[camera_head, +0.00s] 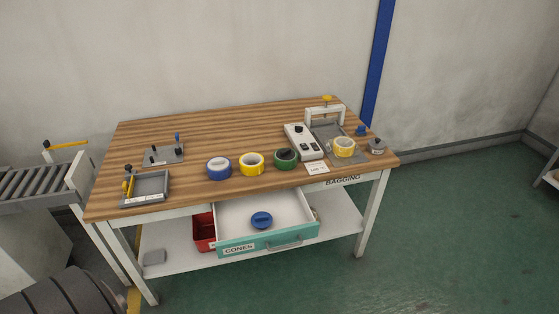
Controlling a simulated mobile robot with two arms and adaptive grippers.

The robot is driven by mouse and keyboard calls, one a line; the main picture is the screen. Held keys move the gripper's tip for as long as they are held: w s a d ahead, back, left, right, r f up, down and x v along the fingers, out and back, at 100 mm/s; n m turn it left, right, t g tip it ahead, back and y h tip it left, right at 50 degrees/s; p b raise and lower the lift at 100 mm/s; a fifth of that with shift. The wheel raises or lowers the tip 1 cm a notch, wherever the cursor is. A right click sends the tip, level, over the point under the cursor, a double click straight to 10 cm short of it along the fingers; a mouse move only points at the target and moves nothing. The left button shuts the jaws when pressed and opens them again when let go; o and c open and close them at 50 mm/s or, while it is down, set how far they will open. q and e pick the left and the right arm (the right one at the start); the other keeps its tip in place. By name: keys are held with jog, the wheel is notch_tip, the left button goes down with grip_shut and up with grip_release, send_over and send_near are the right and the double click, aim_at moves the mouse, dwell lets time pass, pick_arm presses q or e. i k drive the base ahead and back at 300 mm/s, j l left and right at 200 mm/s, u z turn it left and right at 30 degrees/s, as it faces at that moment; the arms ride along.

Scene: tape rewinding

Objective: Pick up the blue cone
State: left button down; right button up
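A blue cone (262,220), seen from above as a round blue piece, lies in the white inside of the open drawer. The drawer (236,241) has a teal front with a "CONES" label and a handle, and is pulled out below the table's front edge. A smaller blue piece (361,130) stands on the table at the right; I cannot tell its exact shape. Neither of my grippers is in view.
The wooden table (240,125) carries blue (219,168), yellow (251,164) and green (286,158) tape rolls. A white machine (304,142) and another yellow roll (344,147) stand at the right. A grey tray (151,186) sits front left. A red bin (203,232) is below.

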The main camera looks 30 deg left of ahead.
aim_at(261, 220)
jog(key=u, duration=1.3)
